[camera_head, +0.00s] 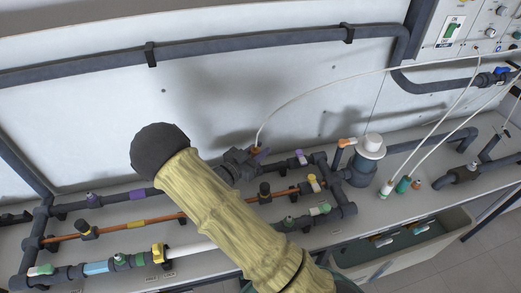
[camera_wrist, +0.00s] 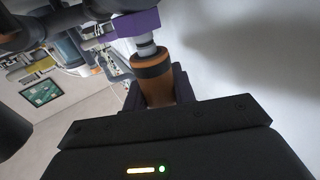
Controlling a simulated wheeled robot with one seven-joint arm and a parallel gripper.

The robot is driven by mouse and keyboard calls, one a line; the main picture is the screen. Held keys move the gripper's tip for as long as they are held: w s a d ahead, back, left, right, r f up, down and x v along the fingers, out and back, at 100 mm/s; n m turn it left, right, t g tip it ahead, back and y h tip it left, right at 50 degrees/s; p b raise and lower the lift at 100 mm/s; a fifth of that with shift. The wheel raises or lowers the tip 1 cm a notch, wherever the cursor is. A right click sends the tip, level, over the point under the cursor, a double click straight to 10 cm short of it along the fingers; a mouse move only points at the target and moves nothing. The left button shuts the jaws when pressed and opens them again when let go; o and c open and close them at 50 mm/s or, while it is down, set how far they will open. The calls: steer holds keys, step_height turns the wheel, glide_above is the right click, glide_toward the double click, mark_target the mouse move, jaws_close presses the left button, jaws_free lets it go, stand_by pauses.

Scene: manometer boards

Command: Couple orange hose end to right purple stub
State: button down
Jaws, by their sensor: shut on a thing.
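My gripper (camera_wrist: 157,92) is shut on the orange hose end (camera_wrist: 153,68), an orange cylinder with a dark band, in the wrist view. A pale grey stub (camera_wrist: 145,46) under a purple block (camera_wrist: 136,24) lines up with the hose end's open mouth. The two meet or nearly meet there; I cannot tell how deep the stub sits. In the head view my dark gripper (camera_head: 240,163) is beside a purple part (camera_head: 261,154) on the pipework, with a bit of the orange end (camera_head: 254,150) showing. A thin white hose (camera_head: 300,97) runs from there to the upper right.
Dark pipes with several valves and purple fittings (camera_head: 138,194) run along the bench. A grey pot with a white lid (camera_head: 371,147) stands to the right. A thick pipe (camera_head: 230,45) crosses the white wall.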

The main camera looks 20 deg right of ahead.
steer(key=shift+f+b, duration=0.6)
steer(key=shift+f, duration=0.3)
stand_by(0.5)
steer(key=c, duration=1.1)
jaws_free()
steer(key=v, duration=0.7)
steer(key=shift+s+a+b, duration=0.2)
steer(key=shift+b, duration=0.15)
steer(key=shift+w, duration=0.1)
